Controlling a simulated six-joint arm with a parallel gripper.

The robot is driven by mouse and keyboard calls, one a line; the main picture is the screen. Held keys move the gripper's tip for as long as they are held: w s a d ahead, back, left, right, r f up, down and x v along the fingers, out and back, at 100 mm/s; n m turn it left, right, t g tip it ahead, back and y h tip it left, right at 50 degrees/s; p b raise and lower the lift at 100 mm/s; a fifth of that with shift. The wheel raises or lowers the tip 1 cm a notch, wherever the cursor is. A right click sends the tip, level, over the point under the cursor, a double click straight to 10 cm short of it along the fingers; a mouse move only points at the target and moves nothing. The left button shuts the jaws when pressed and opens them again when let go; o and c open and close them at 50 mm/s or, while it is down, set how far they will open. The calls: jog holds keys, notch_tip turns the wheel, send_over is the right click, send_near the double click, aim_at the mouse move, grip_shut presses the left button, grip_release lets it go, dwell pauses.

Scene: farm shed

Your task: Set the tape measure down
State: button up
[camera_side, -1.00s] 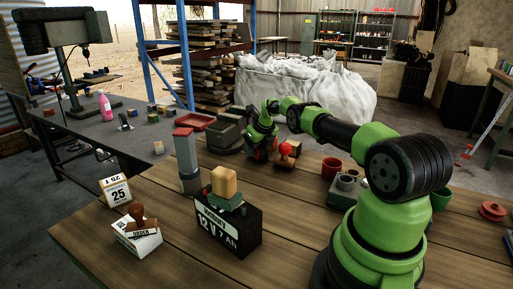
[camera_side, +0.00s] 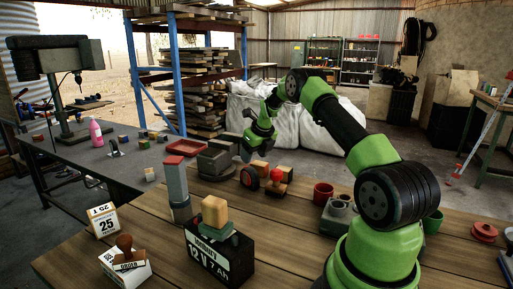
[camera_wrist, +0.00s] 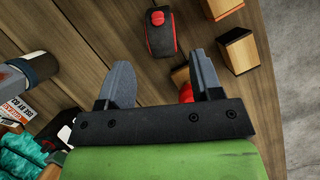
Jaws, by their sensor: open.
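The tape measure (camera_side: 250,178), black with red sides, rests on the wooden table (camera_side: 300,215). It also shows near the top of the wrist view (camera_wrist: 161,32), lying flat on the planks beyond my fingertips. My gripper (camera_side: 248,150) is above it in the side view. The fingers do not touch the tape measure.
Wooden blocks (camera_wrist: 237,50) stand close to the right of the tape measure, with a red rounded thing (camera_wrist: 183,82) partly behind my right finger. A dark grey stepped object (camera_side: 215,160) stands to its left.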

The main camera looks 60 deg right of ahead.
jog(key=s+a+r+n+t+y, duration=0.1)
jog(key=s+a+r+n, duration=0.1)
jog(key=a+r+n, duration=0.7)
jog(key=s+a+r+n+t, duration=0.1)
jog(key=s+a+r+n, duration=0.1)
jog(key=a+r+n, duration=0.75)
jog(key=s+a+r+n+t+y, duration=0.1)
jog(key=s+a+r+n+y, duration=0.1)
jog(key=s+a+n, duration=1.4)
jog(key=shift+s+n+y, duration=0.4)
jog(key=shift+s+n, duration=0.65)
